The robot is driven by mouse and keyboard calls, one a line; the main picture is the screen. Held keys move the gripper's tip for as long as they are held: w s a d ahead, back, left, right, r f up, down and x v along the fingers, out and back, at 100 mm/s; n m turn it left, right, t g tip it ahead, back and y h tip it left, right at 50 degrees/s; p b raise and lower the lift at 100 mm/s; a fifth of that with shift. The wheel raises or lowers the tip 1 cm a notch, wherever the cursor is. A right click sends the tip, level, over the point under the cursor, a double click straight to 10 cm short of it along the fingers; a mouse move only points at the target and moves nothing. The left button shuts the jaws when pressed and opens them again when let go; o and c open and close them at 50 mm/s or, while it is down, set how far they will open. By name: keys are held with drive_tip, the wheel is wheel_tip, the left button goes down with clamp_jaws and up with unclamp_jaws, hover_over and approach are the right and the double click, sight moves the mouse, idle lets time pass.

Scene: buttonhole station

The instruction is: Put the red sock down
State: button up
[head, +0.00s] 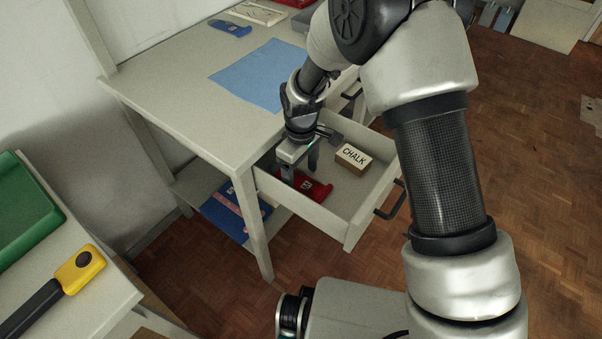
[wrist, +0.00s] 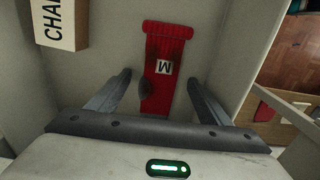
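The red sock (head: 317,189) lies flat on the floor of the open drawer (head: 306,209). In the wrist view the red sock (wrist: 165,62) shows a white label with a letter that looks like M and a dark patch. My gripper (head: 300,169) points down into the drawer above the sock. In the wrist view my gripper (wrist: 157,90) has its two fingers spread wide, one on each side of the sock, with visible gaps between them and the cloth. Its lower end is hidden behind the gripper body.
A box marked CHALK (head: 351,159) stands in the drawer, right of the sock. A blue cloth (head: 258,75) lies on the table (head: 180,88) above. A blue item (head: 230,213) lies on the shelf below. A yellow-and-black tool (head: 78,271) and green tray (head: 25,212) are at left.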

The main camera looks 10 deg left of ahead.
sight(301, 181)
wheel_tip(301, 181, up, 12)
drive_tip(key=p, duration=0.3)
drive_tip(key=d+r+m+t, duration=0.2)
drive_tip(key=d+r+m, duration=0.1)
drive_tip(key=d+r, duration=0.7)
drive_tip(key=s+d+r+m+t, duration=0.1)
drive_tip(key=s+d+r+m, duration=0.4)
drive_tip(key=s+d, duration=0.3)
drive_tip(key=s+d+r+m+t, duration=0.2)
drive_tip(key=s+d+r+m, duration=0.3)
drive_tip(key=s+d+r, duration=0.2)
drive_tip(key=shift+s+d+r+m+t+b, duration=0.3)
drive_tip(key=shift+s+d, duration=0.8)
drive_tip(key=shift+s, duration=0.1)
